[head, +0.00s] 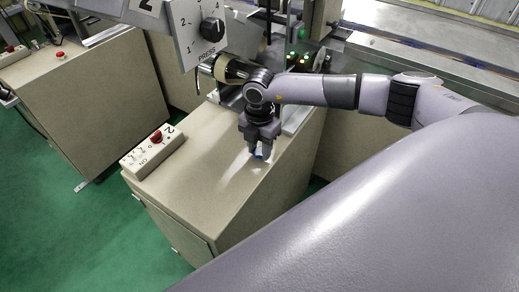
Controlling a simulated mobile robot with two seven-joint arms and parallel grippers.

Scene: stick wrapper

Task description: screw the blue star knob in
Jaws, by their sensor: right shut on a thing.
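My right gripper (261,150) points down above the beige cabinet top, in the middle of the head view. It is shut on the blue star knob (264,152), of which only a small blue part shows between the fingers. The rest of the knob is hidden by the fingers, and I cannot tell whether it touches the surface or a thread. My left gripper is not in view.
A control box (152,151) with a red knob sits on the cabinet's left edge. A grey panel with a black PRESS dial (211,29) hangs above. Machine parts with green lights (305,58) stand behind the gripper. The cabinet top (205,165) is bare left of the gripper.

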